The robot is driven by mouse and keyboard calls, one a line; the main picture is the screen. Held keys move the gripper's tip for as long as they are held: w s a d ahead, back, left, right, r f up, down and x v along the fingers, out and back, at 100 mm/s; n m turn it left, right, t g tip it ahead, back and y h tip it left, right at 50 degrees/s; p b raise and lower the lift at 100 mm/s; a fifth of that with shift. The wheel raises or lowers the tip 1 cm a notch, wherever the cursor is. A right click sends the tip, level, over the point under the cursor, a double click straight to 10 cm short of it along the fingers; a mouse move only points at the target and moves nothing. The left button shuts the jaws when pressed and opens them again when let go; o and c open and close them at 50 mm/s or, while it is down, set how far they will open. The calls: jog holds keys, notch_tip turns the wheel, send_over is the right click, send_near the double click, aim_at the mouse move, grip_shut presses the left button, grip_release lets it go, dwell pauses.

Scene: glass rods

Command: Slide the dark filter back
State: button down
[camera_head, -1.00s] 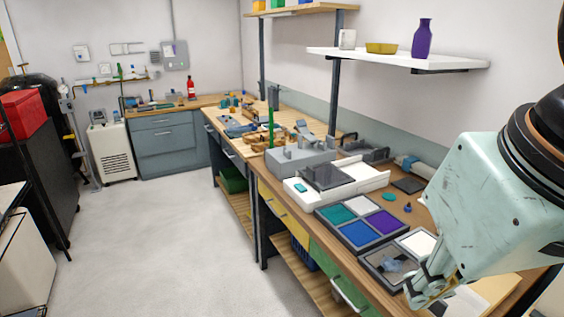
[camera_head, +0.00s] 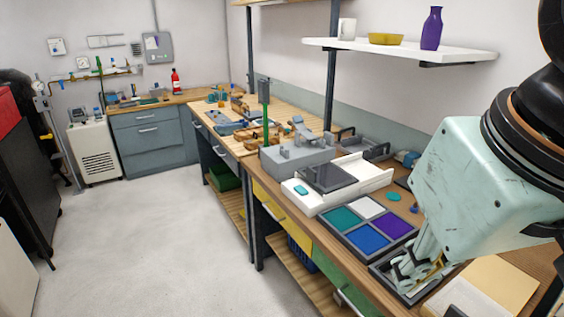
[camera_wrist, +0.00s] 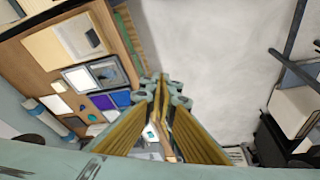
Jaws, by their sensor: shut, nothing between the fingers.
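The dark filter (camera_head: 328,178) is a dark, see-through square plate on top of a white device (camera_head: 362,175) on the bench. My gripper (camera_head: 412,284) is well nearer the camera than the filter, over a dark-framed tray at the bench front, and does not touch the filter. In the wrist view my gripper (camera_wrist: 160,84) has its fingers together with nothing between them. I cannot pick out the filter clearly in the wrist view.
A small teal piece (camera_head: 301,189) lies on the white device left of the filter. A tray of coloured squares (camera_head: 343,229) stands between the device and my gripper. A grey block (camera_head: 298,155) stands behind the device. A shelf (camera_head: 400,51) hangs above. The floor is clear.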

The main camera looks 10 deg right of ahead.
jog(key=shift+w, duration=0.1)
jog(key=w+d+r+n+g+h+p, duration=0.1)
jog(key=w+n+h+p, duration=0.35)
jog(key=w, duration=1.15)
jog(key=w+d+r+n+g+p, duration=0.15)
jog(key=w+n, duration=0.55)
jog(key=w, duration=0.8)
jog(key=w+a+f+n+h+p, duration=0.1)
jog(key=w+a+f+n, duration=0.2)
jog(key=w, duration=0.6)
jog(key=w+a+f+n+t+h+p, duration=0.1)
jog(key=w+a+f+n, duration=0.3)
jog(key=w+f, duration=0.3)
jog(key=w+a+f+n+t+h+p, duration=0.1)
jog(key=w+a+f+n, duration=0.3)
jog(key=w, duration=0.8)
jog(key=shift+a+f+h+p, duration=0.35)
jog(key=shift+a+f+p, duration=0.15)
jog(key=shift+a+f, duration=0.3)
